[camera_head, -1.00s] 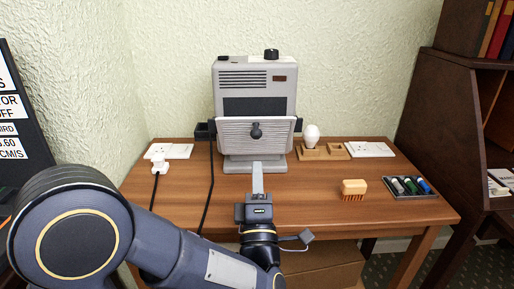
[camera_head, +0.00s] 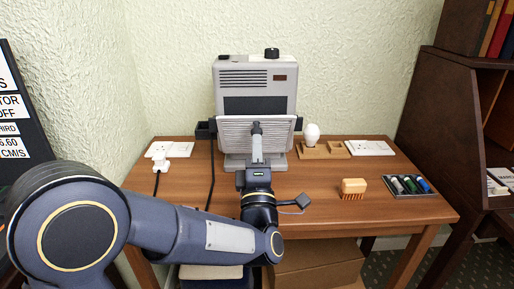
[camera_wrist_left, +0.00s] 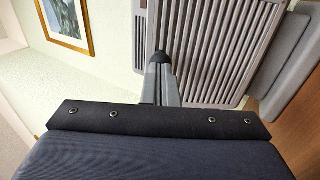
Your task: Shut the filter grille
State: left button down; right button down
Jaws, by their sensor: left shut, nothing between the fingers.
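The filter grille (camera_head: 233,135) is a pale slatted panel low on the front of a grey box-shaped unit (camera_head: 233,80). It leans outward at its top, with a dark recess (camera_head: 254,105) showing above it. A dark knob is at its middle, mostly hidden by my gripper. My left gripper (camera_head: 257,138) is shut and empty, its tips in front of the grille's middle at the knob. In the left wrist view the grille (camera_wrist_left: 212,45) fills the upper right, and my fingertips (camera_wrist_left: 160,62) overlap its edge. I cannot tell whether they touch. My right gripper is out of view.
The wooden table (camera_head: 300,188) holds a light bulb on a wooden base (camera_head: 311,140), a brush (camera_head: 353,188), a tray of markers (camera_head: 410,187) and white sockets (camera_head: 369,148). A black cable (camera_head: 211,180) runs left of my gripper.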

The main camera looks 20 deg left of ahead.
aim_at(256, 115)
pick_arm(q)
jog(key=w+r+g+p, duration=0.1)
jog(key=r+p, duration=0.1)
jog(key=p, duration=0.1)
jog(key=w+a+r+g+h+p, duration=0.1)
jog(key=w+r+g+p, duration=0.1)
jog(key=p, duration=0.2)
jog(key=w+r+g+p, duration=0.1)
jog(key=w+g+p, duration=0.1)
jog(key=p, duration=0.1)
jog(key=shift+w+a+r, duration=0.15)
jog(key=shift+a+r, duration=0.2)
jog(key=shift+r, duration=0.05)
jog(key=shift+w+g+h+p, duration=0.3)
jog(key=shift+w+p, duration=0.05)
jog(key=shift+p, duration=0.35)
jog(key=shift+f, duration=0.2)
jog(key=shift+a+b, duration=0.1)
jog(key=shift+b, duration=0.2)
